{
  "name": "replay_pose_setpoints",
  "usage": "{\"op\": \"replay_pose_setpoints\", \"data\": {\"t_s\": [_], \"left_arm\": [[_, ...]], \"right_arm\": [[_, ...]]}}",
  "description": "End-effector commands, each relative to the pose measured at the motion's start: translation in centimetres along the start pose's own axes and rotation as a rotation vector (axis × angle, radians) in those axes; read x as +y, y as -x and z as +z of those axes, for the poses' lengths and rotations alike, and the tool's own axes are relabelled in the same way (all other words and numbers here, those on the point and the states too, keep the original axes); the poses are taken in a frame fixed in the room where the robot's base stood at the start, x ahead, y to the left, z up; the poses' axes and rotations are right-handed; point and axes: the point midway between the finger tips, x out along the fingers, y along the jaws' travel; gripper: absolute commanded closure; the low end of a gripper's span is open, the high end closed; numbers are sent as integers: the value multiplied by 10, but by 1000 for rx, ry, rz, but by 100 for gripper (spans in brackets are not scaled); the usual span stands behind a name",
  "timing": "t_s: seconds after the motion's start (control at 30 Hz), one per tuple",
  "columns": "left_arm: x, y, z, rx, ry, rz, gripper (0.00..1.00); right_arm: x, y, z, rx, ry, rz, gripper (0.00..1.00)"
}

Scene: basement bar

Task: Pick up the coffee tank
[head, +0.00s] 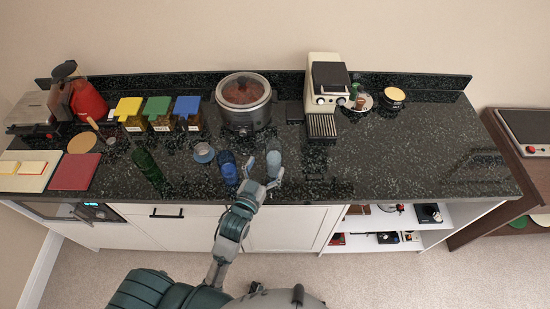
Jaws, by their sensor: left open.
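A pale grey-blue translucent container (273,160) stands upright near the front of the dark counter; it looks like the coffee tank, though I cannot be sure. My left gripper (265,172) is open at this container, with one finger on its left side and the other by its lower right. I cannot tell whether the fingers touch it. The cream coffee machine (327,80) stands farther back on the right, with its drip tray in front. My right gripper is not in view.
Blue glasses (228,170) stand just left of my left gripper, with a small cup on a saucer (203,153) and a green bottle (147,166) farther left. A slow cooker (243,98) stands behind. The counter's right part (430,145) is clear.

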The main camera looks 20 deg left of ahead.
Motion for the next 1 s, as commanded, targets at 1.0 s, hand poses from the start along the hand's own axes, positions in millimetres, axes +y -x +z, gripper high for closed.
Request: {"op": "replay_pose_setpoints", "data": {"t_s": [1.0], "left_arm": [[-6, -88, -1, -1, 0, 0, 26]], "right_arm": [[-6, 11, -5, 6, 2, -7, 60]]}}
